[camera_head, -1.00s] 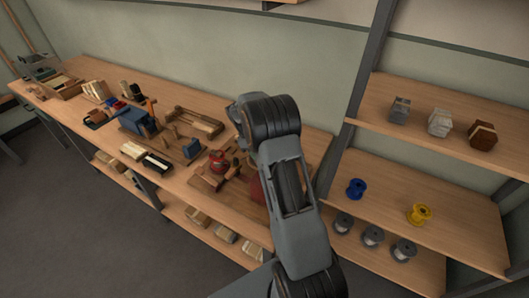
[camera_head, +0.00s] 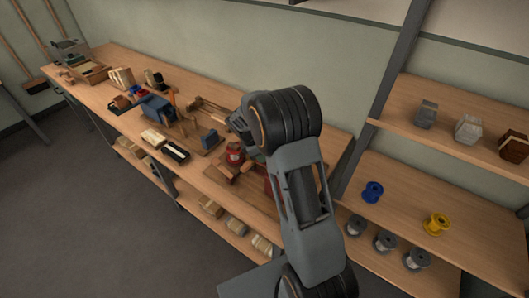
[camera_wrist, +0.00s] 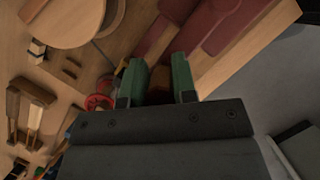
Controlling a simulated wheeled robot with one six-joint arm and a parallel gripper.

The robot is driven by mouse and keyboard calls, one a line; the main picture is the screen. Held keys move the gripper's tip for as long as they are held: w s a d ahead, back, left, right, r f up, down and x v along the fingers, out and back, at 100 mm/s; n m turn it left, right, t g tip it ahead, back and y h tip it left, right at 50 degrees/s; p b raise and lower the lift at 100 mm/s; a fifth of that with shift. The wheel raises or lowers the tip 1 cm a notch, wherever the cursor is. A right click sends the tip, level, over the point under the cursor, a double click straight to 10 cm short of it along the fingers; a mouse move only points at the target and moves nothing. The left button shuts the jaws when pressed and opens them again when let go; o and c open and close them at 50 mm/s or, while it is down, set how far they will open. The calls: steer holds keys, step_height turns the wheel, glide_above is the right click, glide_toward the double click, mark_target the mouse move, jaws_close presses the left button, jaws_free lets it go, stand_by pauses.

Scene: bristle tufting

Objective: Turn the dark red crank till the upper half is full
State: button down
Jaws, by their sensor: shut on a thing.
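In the wrist view my gripper (camera_wrist: 157,80) has its two green fingers on either side of a dark brown piece (camera_wrist: 160,84), which looks like the crank's handle. Its lower part is hidden by the gripper body. Dark red parts (camera_wrist: 222,24) lie just beyond the fingers; I cannot tell exactly where the crank arm joins them. In the head view my arm covers the gripper and most of the crank; a dark red patch (camera_head: 270,186) shows at the arm's left edge. The upper half cannot be made out.
A red round object (camera_head: 235,157) stands on the workbench (camera_head: 205,182) left of my arm; a red rimmed item (camera_wrist: 97,102) is left of the fingers in the wrist view. A blue block (camera_head: 156,108) stands farther left. Shelves with a blue spool (camera_head: 372,191) and yellow spool (camera_head: 437,223) are right.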

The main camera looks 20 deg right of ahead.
steer(key=shift+a+r+n, duration=0.1)
steer(key=shift+a+n, duration=0.05)
steer(key=shift+n, duration=0.15)
steer(key=c, duration=0.9)
jaws_free()
steer(key=b+v, duration=0.1)
steer(key=v, duration=1.2)
steer(key=shift+s+a+r, duration=0.15)
steer(key=shift+r, duration=0.15)
